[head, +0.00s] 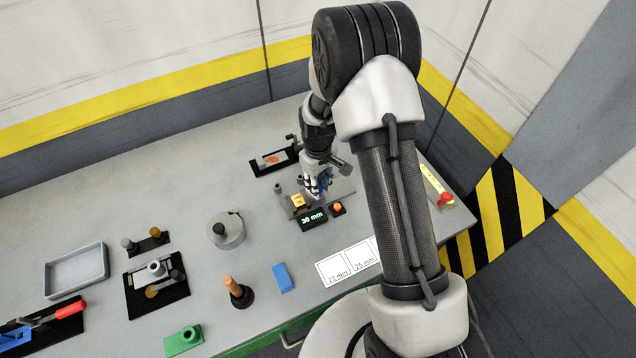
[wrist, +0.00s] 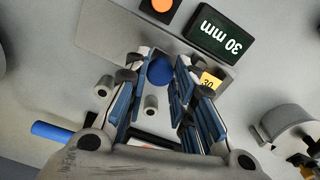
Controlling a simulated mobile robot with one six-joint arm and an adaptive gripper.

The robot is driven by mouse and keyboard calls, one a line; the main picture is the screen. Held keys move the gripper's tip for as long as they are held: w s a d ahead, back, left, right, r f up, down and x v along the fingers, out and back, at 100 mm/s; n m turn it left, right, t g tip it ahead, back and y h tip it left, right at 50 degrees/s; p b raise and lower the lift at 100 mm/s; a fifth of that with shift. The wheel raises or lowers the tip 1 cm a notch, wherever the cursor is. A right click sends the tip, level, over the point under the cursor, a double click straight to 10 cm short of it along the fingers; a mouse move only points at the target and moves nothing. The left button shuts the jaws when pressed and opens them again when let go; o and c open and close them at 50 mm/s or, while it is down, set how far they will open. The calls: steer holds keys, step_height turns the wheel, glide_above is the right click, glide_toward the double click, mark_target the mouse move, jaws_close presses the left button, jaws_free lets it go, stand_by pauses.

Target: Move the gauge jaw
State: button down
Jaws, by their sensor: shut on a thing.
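The gauge is a grey plate (head: 342,187) on the bench with a dark display reading 30 mm (head: 312,218). In the wrist view the display (wrist: 225,35) is at the top right. A round blue knob (wrist: 160,71) stands between my fingertips; I take it for the gauge jaw's grip. My gripper (head: 321,190) is down at the plate and shut on this knob. In the wrist view my gripper (wrist: 161,66) has one finger on each side of the knob. The jaw's body is largely hidden. A yellow block marked 30 (wrist: 210,80) sits just right of my fingers.
An orange button (head: 338,207) is beside the display. Short grey posts (wrist: 151,102) stand near my fingers. White cards with mm labels (head: 345,268) lie in front. A black fixture (head: 274,161) is behind, and a red-knobbed yellow piece (head: 437,188) is at right. Fixtures and a tray (head: 76,270) fill the left.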

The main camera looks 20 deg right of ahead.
stand_by(0.3)
steer(key=d, duration=0.3)
steer(key=shift+w+d, duration=0.2)
steer(key=shift+w, duration=0.2)
steer(key=shift+a, duration=0.1)
steer(key=c, duration=1.4)
jaws_free()
steer(key=shift+d, duration=0.2)
steer(key=shift+o, duration=0.3)
steer(key=shift+a, duration=0.1)
step_height(320, 180, up, 12)
